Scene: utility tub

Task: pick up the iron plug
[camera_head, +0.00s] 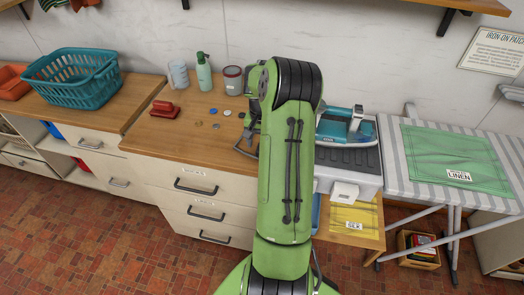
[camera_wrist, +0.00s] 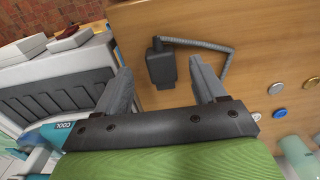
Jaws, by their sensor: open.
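The iron plug (camera_wrist: 162,70) is a dark block with a grey cord running from it. It lies on the wooden counter in the upper middle of the wrist view. My gripper (camera_wrist: 160,68) is open, with one finger on each side of the plug in that view; I cannot tell whether they touch it or how far above it they are. In the head view my green arm hides most of my gripper and the plug; part of the cord (camera_head: 243,153) shows left of the arm. The teal iron (camera_head: 342,124) stands on a grey station right of the arm.
Several coins or buttons (camera_head: 215,111) lie on the counter (camera_head: 178,137) left of my arm. The ironing board (camera_head: 400,170) is at the right.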

